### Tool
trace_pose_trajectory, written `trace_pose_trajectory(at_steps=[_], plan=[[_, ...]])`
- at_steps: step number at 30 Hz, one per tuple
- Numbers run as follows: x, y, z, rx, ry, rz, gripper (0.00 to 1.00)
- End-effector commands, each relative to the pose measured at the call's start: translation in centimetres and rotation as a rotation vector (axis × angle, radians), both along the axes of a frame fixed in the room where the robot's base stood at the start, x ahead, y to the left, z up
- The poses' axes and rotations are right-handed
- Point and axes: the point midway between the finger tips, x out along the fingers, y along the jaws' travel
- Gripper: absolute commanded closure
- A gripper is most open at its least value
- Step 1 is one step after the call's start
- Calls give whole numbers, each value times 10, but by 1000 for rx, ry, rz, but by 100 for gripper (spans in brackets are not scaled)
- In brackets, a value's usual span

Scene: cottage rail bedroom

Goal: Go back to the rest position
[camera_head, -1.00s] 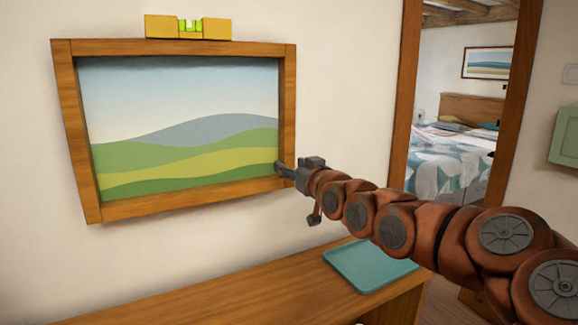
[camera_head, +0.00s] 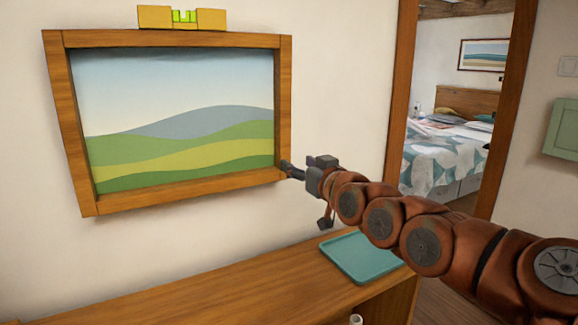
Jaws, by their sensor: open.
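My gripper (camera_head: 289,170) is at the lower right corner of a wood-framed landscape picture (camera_head: 178,187) on the wall. From this angle I cannot tell whether its tip touches the frame or is just in front of it. Its jaws are open with nothing seen between them. My arm reaches in from the lower right. The picture hangs slightly tilted in view, and a yellow spirit level (camera_head: 182,18) with a green vial rests on its top edge.
A wooden shelf or table top (camera_head: 230,288) runs below the picture, with a teal tray (camera_head: 352,268) at its right end, under my arm. A wood-framed mirror or doorway (camera_head: 397,100) shows a bed. A green panel (camera_head: 562,128) is on the right wall.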

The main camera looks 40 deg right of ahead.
Motion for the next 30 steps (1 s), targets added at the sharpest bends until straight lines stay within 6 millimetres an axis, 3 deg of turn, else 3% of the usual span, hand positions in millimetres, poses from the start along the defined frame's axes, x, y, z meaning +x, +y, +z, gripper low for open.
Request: trace_pose_trajectory(at_steps=[8, 11, 14, 18, 23, 26, 30], plan=[[1, 2, -1, 1, 6, 3, 44], [6, 15, -11, 6, 53, 26, 44], [13, 45, -36, 21, 161, 77, 44], [10, 107, -92, 46, 408, 169, 44], [-27, 169, -157, 65, 727, 239, 44], [-63, 199, -191, 74, 921, 257, 44], [-125, 229, -225, 83, 1182, 254, 44]])
